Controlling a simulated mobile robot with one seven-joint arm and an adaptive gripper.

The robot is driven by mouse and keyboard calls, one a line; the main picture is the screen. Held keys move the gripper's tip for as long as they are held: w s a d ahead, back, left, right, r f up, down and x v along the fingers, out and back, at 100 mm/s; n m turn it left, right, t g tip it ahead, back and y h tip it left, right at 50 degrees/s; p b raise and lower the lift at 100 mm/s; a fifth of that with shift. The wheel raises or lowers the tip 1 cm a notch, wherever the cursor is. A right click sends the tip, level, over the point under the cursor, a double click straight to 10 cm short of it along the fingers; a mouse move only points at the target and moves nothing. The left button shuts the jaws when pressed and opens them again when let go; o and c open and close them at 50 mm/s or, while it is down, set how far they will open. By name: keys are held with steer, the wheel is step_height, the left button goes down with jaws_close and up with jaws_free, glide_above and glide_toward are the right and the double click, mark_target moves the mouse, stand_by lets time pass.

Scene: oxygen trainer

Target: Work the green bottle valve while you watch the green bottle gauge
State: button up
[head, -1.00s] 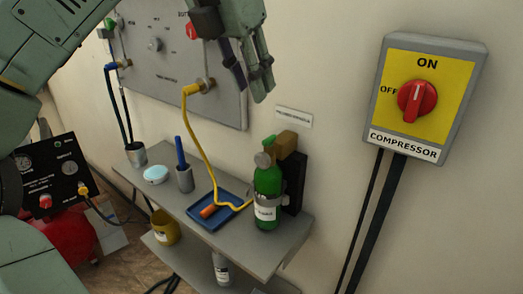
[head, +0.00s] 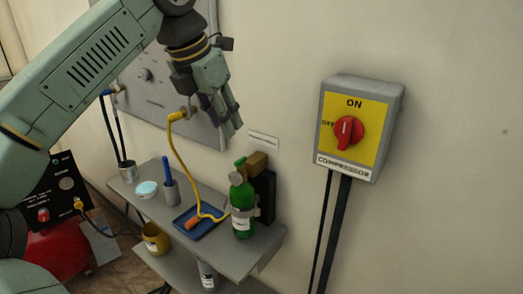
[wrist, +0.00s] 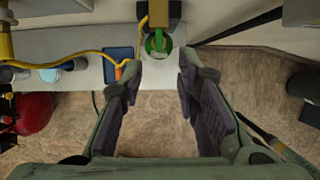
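The green bottle (head: 242,212) stands upright at the right end of the grey shelf, held by a bracket. Its green valve (head: 240,162) is on top, and the round bottle gauge (head: 236,178) sits just below it; the dial is too small to read. My gripper (head: 231,128) is above the bottle, pointing down and apart from it. In the wrist view my gripper (wrist: 163,70) is open and empty, its fingers wide apart. The green valve (wrist: 157,43) shows just beyond the fingertips, between them in the picture.
A yellow hose (head: 180,155) runs from the wall panel down to the blue tray (head: 186,231). Cups stand farther left on the shelf. The compressor switch box (head: 390,115) is on the wall at right.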

mark_target(240, 160)
steer(key=p+x, duration=0.2)
steer(key=x, duration=0.8)
steer(key=shift+w+f, duration=0.25)
steer(key=shift+c, duration=0.5)
jaws_close()
